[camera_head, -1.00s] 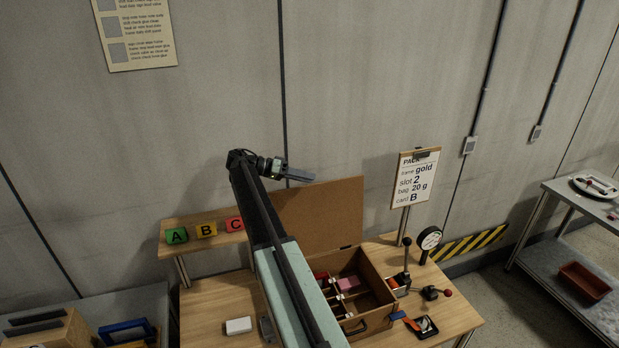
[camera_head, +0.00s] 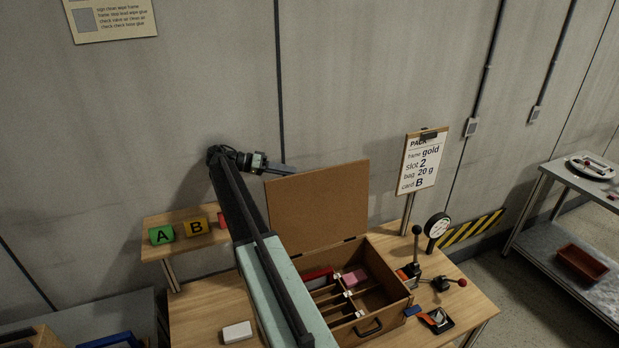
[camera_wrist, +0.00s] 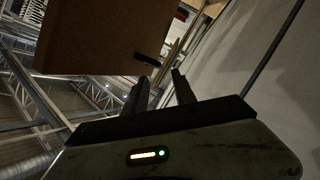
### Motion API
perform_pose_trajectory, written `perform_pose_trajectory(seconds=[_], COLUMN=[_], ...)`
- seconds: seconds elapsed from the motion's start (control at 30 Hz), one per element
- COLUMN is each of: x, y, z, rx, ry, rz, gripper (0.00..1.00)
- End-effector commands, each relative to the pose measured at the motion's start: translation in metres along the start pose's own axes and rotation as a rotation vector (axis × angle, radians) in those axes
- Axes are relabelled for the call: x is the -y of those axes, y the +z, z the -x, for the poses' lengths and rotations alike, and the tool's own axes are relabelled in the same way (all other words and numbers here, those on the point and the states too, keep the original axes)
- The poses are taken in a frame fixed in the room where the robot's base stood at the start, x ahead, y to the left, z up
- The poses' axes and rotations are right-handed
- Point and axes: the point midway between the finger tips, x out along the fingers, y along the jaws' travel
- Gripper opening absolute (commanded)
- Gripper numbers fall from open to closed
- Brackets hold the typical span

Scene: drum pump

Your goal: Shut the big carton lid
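The big carton (camera_head: 385,318) is a brown box with a black handle on its front, standing on the wooden table. Its lid (camera_head: 325,208) stands open and upright at the back edge. My gripper (camera_head: 290,171) is by the lid's upper left corner. In the wrist view, my gripper (camera_wrist: 160,75) has its two dark fingers apart with nothing seen between them. The brown lid panel (camera_wrist: 100,35) fills the upper left there, with a dark tab (camera_wrist: 148,60) at its edge near the fingertips. I cannot tell whether the gripper touches the lid.
The carton holds dividers, a pink block (camera_head: 354,277) and a red item (camera_head: 318,274). A sign (camera_head: 420,160), a gauge (camera_head: 437,226) and a lever (camera_head: 416,245) stand to its right. Lettered blocks A (camera_head: 161,235) and B (camera_head: 196,228) are on a shelf at left. The wall is close behind.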

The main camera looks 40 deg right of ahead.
Motion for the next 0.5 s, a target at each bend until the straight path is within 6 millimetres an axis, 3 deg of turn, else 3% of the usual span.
perform_pose_trajectory(seconds=[0.5], x=[-0.002], y=[0.0], z=[-0.082], rx=[0.008], ry=[0.008], rz=[-0.003], gripper=[0.32])
